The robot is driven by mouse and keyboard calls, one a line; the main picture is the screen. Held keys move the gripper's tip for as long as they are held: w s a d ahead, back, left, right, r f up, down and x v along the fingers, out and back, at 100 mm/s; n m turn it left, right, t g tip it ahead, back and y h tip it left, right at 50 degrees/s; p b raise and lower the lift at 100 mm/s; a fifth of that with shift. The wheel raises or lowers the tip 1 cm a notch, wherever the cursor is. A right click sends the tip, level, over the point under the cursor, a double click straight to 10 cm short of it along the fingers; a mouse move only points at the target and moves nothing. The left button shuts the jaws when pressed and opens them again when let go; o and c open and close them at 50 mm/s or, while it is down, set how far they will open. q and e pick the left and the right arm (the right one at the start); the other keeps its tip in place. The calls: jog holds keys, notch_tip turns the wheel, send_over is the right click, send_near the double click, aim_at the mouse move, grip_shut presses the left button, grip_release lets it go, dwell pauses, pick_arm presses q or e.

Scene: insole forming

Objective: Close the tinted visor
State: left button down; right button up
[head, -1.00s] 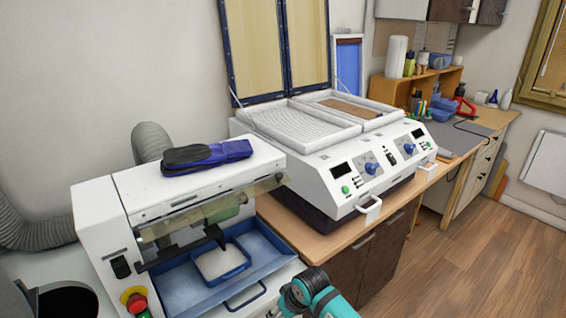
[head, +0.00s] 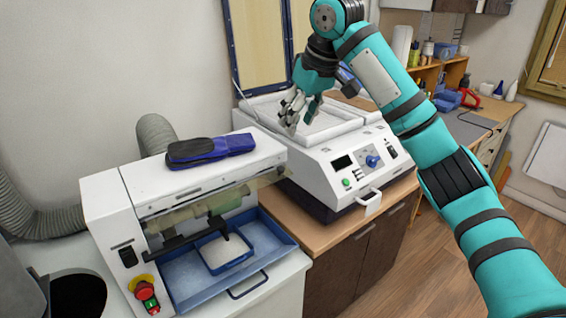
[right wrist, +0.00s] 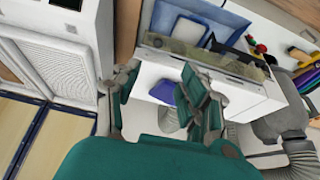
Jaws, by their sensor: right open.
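The tinted visor (head: 270,183) is a see-through amber strip along the front of the white machine at the left, sticking out above the blue tray. It also shows in the right wrist view (right wrist: 240,67), beyond my fingers. It looks raised, with the tray opening uncovered below it. My right gripper (head: 301,116) is open and empty, up and to the right of the visor, seen in front of the larger white machine's bed. Its spread fingers (right wrist: 160,94) point toward the visor's machine in the right wrist view and are apart from it. My left gripper is not in view.
A blue-and-black pouch (head: 210,149) lies on top of the visor's machine. A blue tray (head: 268,238) holds a small framed white pad (head: 225,252). A red stop button (head: 144,286) is on the machine's front. The larger white machine (head: 340,150) with upright lids stands to the right.

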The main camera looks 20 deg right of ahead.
aim_at(281, 168)
jog(key=p+x, duration=0.2)
jog(key=x, duration=0.2)
jog(key=p+x, duration=0.1)
jog(key=x, duration=0.4)
jog(key=p+x, duration=0.2)
jog(key=x, duration=0.3)
jog(key=shift+w+d+f+p, duration=0.1)
jog(key=shift+w+f+p, duration=0.05)
jog(key=shift+w+p, duration=0.25)
jog(key=shift+w+f, duration=0.2)
jog(key=shift+f, duration=0.5)
grip_shut()
